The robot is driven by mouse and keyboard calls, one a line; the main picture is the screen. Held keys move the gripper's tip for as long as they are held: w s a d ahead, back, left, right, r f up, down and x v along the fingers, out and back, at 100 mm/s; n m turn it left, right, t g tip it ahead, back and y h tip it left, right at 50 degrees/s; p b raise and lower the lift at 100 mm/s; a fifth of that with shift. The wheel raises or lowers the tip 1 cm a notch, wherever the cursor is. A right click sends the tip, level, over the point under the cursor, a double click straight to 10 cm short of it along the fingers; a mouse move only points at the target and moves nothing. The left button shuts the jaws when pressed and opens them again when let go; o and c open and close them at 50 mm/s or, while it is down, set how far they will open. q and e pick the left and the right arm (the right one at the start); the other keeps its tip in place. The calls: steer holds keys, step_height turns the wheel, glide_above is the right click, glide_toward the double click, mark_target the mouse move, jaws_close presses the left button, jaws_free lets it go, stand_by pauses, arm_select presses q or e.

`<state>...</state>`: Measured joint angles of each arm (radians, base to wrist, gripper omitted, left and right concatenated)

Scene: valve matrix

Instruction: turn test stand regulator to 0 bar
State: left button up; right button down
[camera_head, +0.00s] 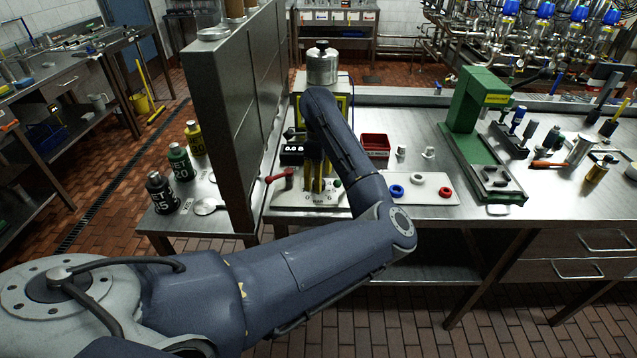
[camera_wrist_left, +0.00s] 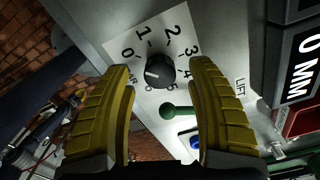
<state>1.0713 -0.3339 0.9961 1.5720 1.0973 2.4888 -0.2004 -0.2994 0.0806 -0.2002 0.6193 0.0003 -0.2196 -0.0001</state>
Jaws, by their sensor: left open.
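Contact cannot be told. In the head view my left gripper (camera_head: 317,183) points down over the test stand (camera_head: 300,201), and the knob is hidden there.
A green-tipped lever (camera_wrist_left: 175,110) lies close to the knob. A display (camera_wrist_left: 305,70) reading 0 MM stands at right. In the head view, a red lever (camera_head: 279,176) is left of the fingers, a steel partition (camera_head: 228,110) further left, and a white tray (camera_head: 420,186) with rings right.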

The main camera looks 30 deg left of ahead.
arm_select(q)
step_height(320, 180, up, 10)
stand_by(0.5)
steer(key=shift+a, duration=0.1)
